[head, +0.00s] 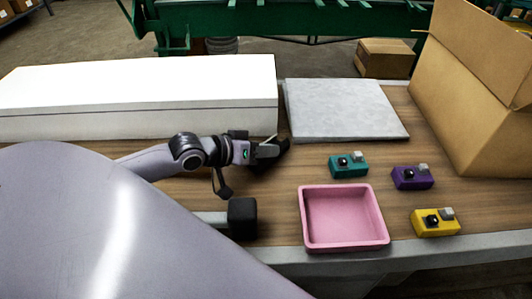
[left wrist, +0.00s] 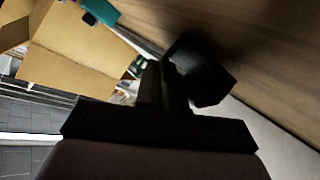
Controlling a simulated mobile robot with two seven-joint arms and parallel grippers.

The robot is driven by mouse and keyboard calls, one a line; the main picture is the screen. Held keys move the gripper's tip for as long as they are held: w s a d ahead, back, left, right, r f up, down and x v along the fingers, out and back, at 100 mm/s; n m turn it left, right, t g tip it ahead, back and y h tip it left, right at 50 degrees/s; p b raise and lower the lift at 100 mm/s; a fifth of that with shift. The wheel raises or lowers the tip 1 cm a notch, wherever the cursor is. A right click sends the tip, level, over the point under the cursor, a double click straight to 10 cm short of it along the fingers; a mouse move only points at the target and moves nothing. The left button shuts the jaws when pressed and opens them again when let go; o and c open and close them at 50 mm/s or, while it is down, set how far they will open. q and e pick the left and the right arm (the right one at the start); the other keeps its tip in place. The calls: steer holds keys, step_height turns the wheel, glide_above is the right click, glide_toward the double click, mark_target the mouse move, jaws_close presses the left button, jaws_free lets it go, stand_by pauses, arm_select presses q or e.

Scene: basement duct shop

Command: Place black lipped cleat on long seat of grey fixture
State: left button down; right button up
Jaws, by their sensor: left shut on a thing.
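My left gripper (head: 268,150) reaches in over the middle of the wooden table and is shut on a small black piece, the cleat (head: 284,146), whose outline is hard to make out. In the left wrist view the dark fingers (left wrist: 168,88) hold a black block-like piece (left wrist: 208,72); its lip cannot be told in the shadow. I cannot clearly identify the grey fixture; a grey bar (head: 212,217) beside a black cube (head: 243,218) shows partly, cut off by a large smooth lilac shape in front. My right gripper is not in view.
A pink tray (head: 309,242) stands near the front edge. Teal (head: 348,166), purple (head: 405,178) and yellow (head: 436,225) blocks sit to its right. A grey slab (head: 345,108), a long white box (head: 140,98) and an open cardboard box (head: 475,85) stand behind and beside.

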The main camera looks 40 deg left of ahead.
arm_select(q)
steer(key=shift+f, duration=0.45)
steer(key=c, duration=1.7)
jaws_free()
steer(key=shift+f, duration=0.1)
steer(key=o, duration=0.5)
steer(key=shift+c, duration=0.2)
steer(key=shift+s, duration=0.1)
